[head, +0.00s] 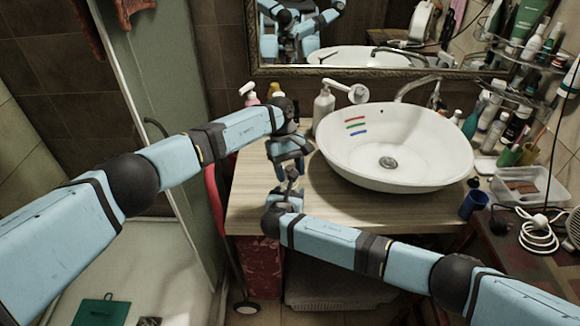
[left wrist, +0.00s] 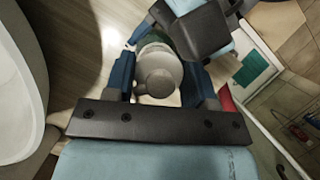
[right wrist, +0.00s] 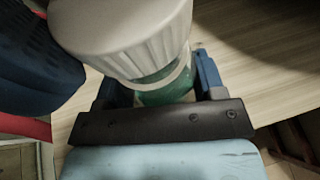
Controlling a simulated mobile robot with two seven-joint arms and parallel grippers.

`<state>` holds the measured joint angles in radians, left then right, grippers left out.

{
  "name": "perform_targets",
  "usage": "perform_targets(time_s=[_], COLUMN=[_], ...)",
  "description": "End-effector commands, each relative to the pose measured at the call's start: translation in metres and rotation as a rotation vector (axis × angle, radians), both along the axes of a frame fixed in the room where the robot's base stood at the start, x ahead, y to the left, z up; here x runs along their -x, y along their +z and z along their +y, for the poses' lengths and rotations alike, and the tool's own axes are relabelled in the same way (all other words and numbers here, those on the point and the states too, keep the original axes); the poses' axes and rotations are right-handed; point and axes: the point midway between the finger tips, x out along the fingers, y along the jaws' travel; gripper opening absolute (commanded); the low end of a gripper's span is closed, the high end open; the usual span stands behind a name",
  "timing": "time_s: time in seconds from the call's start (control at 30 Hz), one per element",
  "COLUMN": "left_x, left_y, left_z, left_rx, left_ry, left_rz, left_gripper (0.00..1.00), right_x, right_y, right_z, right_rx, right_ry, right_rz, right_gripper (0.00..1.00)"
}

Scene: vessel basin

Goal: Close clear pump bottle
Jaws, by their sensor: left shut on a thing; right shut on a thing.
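The clear pump bottle is held upright between my two grippers over the counter's front left. Its green body (right wrist: 168,92) shows in the right wrist view, between the fingers of my right gripper (right wrist: 160,90), which is shut on it. A pale ribbed cap (right wrist: 135,40) is above the neck, with a pale ring under it. In the left wrist view the grey pump head (left wrist: 157,75) is between the fingers of my left gripper (left wrist: 160,82), shut on it. The head view shows my right gripper (head: 286,196) below the left one (head: 288,158). Whether the cap is seated is unclear.
The white basin (head: 440,150) stands close to the right of my grippers. A white pump bottle (head: 322,105) and a pink one (head: 249,97) stand behind. Bare wooden counter (head: 335,210) lies in front of the basin. Several toiletries crowd the right.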

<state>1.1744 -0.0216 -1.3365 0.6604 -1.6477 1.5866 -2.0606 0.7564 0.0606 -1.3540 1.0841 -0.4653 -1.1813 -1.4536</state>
Motion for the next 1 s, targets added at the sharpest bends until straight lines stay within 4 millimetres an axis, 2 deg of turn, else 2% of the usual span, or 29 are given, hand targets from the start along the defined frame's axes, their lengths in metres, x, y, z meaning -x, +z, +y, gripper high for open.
perform_targets(time_s=[0.53, 1.0], left_x=[0.0, 0.0001], left_y=[-0.001, -0.0101], left_z=[-0.0002, -0.0005], left_rx=[0.001, 0.002], left_ry=[-0.001, -0.001], left_rz=[-0.001, 0.0], left_gripper=[0.29, 0.29], right_x=[0.0, 0.0], right_y=[-0.0004, -0.0004], right_z=[-0.0003, -0.0003], right_rx=[0.0, 0.001], right_ry=[-0.001, -0.001], right_rz=[0.0, 0.0], right_gripper=[0.21, 0.21])
